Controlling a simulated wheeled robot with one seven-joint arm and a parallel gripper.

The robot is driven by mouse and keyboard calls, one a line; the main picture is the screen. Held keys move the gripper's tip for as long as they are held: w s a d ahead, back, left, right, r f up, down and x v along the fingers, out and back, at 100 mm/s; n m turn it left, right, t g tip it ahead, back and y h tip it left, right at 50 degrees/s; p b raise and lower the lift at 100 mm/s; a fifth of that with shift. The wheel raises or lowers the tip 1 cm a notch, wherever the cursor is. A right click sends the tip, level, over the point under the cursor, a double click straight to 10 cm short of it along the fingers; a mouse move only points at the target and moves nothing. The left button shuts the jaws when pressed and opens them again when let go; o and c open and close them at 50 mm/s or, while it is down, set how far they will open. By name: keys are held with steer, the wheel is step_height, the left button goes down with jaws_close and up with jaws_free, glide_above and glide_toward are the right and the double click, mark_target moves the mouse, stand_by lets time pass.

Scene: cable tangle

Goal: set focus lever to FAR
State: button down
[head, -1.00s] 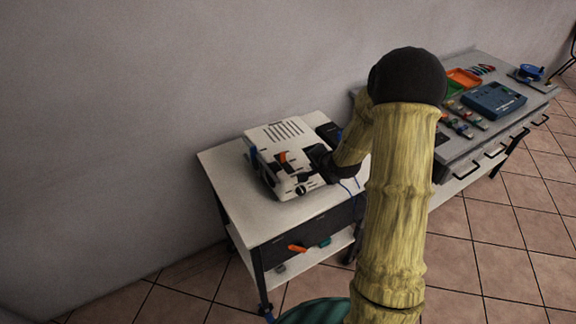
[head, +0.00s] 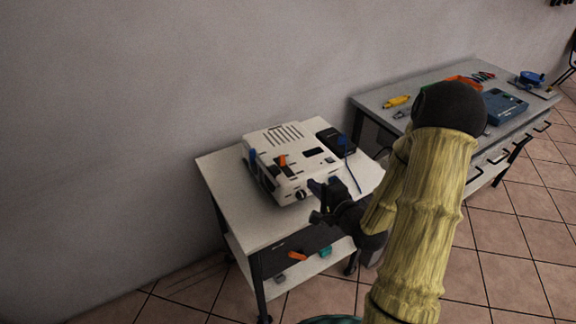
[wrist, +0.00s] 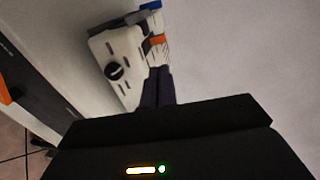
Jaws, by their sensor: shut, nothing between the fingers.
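A white projector-like device (head: 290,158) sits on a small cart, with vents on top. An orange lever (head: 283,160) stands up from its top; it also shows in the wrist view (wrist: 157,40). A blue part (head: 252,155) is at the device's left side and shows in the wrist view (wrist: 150,5). A black knob (head: 300,194) is on its front. Which of these is the focus lever, and any FAR marking, I cannot read. My gripper (head: 316,188) is shut and empty, just right of the device's front; its fingers (wrist: 157,86) point toward the device in the wrist view.
The cart top (head: 238,210) is clear at the front left. A black box (head: 337,142) with a blue cable stands right of the device. Orange and teal items lie on the lower shelf (head: 290,285). A grey bench (head: 375,97) with tools is behind right.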

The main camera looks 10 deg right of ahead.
mark_target(283, 160)
steer(key=p+x, duration=0.2)
steer(key=x, duration=1.2)
